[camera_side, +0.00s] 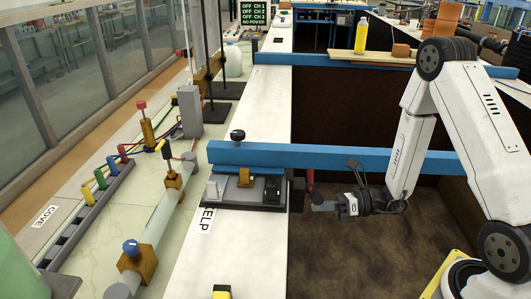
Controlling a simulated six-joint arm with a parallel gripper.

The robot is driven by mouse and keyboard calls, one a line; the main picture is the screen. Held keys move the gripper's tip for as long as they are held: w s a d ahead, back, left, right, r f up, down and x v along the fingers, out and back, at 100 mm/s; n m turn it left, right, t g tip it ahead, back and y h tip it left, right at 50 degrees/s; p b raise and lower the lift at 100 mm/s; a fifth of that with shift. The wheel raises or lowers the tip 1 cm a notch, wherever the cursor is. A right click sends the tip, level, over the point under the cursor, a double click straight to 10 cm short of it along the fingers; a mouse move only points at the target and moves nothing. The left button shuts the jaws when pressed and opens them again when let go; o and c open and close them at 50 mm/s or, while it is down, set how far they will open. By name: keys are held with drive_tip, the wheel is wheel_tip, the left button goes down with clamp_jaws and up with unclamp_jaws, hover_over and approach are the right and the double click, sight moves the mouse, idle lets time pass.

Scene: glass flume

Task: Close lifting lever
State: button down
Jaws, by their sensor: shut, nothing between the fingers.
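A red-handled lever (310,178), which I take for the lifting lever, stands nearly upright at the right side of a small dark mechanism (258,206). The mechanism sits on the white ledge, in front of a blue beam (370,159). My gripper (318,207) is shut and empty, low beside the lever's bottom end. I cannot tell whether the fingertips touch the lever.
The blue beam crosses behind my gripper, above a dark pit floor (345,260). A pipe with valves (150,235) and colored levers (100,180) lie to the left. A board with a yellow bottle (361,35) is at the back. The ledge's front is mostly clear.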

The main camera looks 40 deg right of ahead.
drive_tip(key=s+d+f, duration=0.2)
drive_tip(key=s+d, duration=0.3)
drive_tip(key=s, duration=0.2)
drive_tip(key=shift+s+d, duration=0.25)
idle(1.0)
drive_tip(key=s+a+r+n+g+h, duration=0.1)
drive_tip(key=s+a+n+g+h, duration=0.5)
drive_tip(key=n+g, duration=0.95)
drive_tip(key=w+r+n+t+h, duration=0.6)
drive_tip(key=n+t, duration=0.1)
drive_tip(key=n, duration=0.9)
drive_tip(key=shift+d+h, duration=0.3)
drive_tip(key=shift+d, duration=0.15)
